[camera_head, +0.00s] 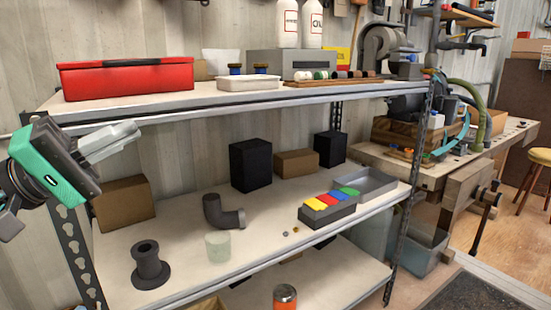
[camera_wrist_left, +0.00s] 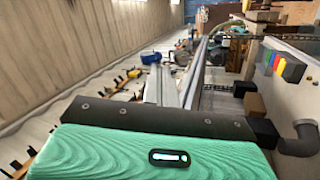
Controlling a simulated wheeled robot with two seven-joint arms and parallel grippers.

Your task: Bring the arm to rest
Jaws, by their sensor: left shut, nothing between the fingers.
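My left gripper (camera_head: 122,138) is at the left of the head view, in front of the shelf unit's left post. Its light grey fingers are together with nothing between them, and they point right toward the gap between the top and middle boards. In the left wrist view the fingers (camera_wrist_left: 168,86) also show side by side, beyond the green gripper body. My right gripper is in neither view.
The top board (camera_head: 200,105) bears a red toolbox (camera_head: 125,80). A cardboard box (camera_head: 124,203) stands behind and below the gripper. A workbench stands right.

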